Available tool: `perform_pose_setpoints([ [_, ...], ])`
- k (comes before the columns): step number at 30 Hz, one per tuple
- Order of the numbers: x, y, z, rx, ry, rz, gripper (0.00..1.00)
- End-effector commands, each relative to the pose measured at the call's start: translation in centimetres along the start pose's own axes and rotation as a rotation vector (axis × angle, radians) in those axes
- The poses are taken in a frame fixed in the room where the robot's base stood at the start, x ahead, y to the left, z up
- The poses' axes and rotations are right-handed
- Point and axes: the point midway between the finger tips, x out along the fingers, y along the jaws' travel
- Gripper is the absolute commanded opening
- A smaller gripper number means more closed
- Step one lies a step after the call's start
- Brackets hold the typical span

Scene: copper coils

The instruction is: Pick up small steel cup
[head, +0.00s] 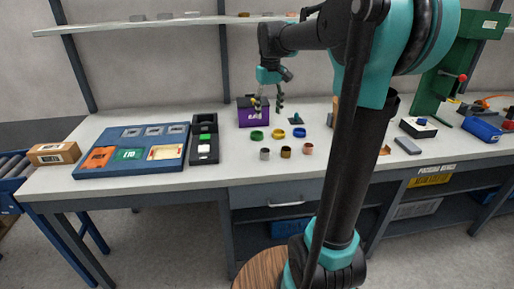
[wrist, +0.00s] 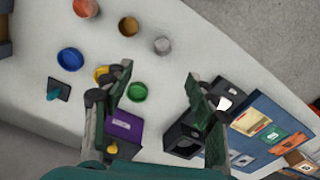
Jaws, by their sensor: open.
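The small steel cup (head: 265,153) is grey and stands upright on the white workbench, at the left end of a row of three cups. It also shows in the wrist view (wrist: 162,46), beyond my fingertips and not between them. A brown cup (head: 286,152) and a pinkish copper cup (head: 308,148) stand to its right in the head view. My gripper (head: 268,103) is open and empty, held above the bench behind the cups, near a purple box.
Green (head: 257,135), yellow (head: 279,134) and blue (head: 299,132) round dishes lie behind the cups. The purple box (head: 252,118) stands at the back. A black device (head: 204,145) and a blue sorting tray (head: 110,170) are to the left. Bare bench (head: 235,172) lies in front of the cups.

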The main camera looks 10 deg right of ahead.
Motion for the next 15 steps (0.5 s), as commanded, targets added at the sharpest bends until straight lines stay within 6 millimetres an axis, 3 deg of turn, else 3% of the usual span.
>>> perform_pose_setpoints([
  [5, 0.3, 0.0, -0.5, -0.010, -0.011, -0.003, 0.57],
  [15, 6.8, -0.1, -0.3, -0.009, -0.010, -0.003, 0.57],
])
